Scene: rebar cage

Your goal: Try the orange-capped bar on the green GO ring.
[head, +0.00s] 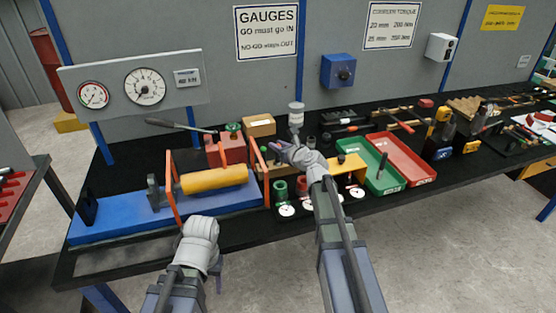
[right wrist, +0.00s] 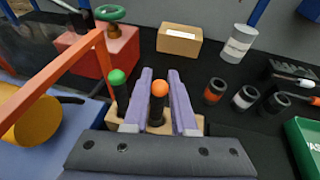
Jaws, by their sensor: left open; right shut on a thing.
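The orange-capped bar (right wrist: 160,90) stands upright between the two purple fingers of my right gripper (right wrist: 160,80), which is shut on it. Its lower end is hidden, so I cannot tell if it rests in the tan block (right wrist: 193,124) below. A green-capped bar (right wrist: 118,82) stands just left of it. In the head view my right gripper (head: 281,149) is over the bench, behind the green GO ring (head: 280,189). The green ring stands near the front edge, beside a red ring (head: 301,187). My left gripper (head: 217,276) is open and empty in front of the bench, partly hidden by its wrist.
A blue bed with a yellow cylinder (head: 214,180) and orange uprights lies left of the rings. A green tray (head: 384,178) and a red tray (head: 405,158) lie to the right. A cardboard box (right wrist: 179,41), grey canister (right wrist: 239,42) and several dark sleeves (right wrist: 245,97) stand nearby.

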